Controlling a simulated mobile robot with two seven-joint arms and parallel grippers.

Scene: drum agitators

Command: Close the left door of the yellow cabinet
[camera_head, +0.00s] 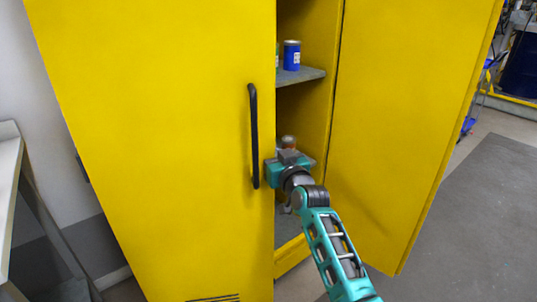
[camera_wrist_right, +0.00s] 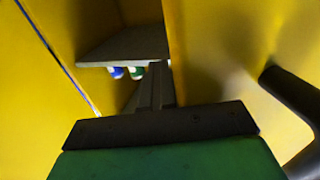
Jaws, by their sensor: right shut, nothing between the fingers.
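The yellow cabinet (camera_head: 308,110) stands before me, its inside showing between its doors. Its left door (camera_head: 170,120) fills the left half of the head view, with a black vertical handle (camera_head: 253,135) near its free edge. How far it stands ajar is hard to tell. My right gripper (camera_head: 286,157) is at the opening, just right of that edge and handle. Its fingertips are mostly hidden in the head view. In the right wrist view the narrow fingers (camera_wrist_right: 156,84) are together and empty, with the handle (camera_wrist_right: 292,98) to the right. My left gripper is out of view.
The right door (camera_head: 405,110) stands wide open. A shelf (camera_head: 300,76) inside holds a blue can (camera_head: 291,55) and part of a green one. A small container (camera_head: 289,142) sits lower.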

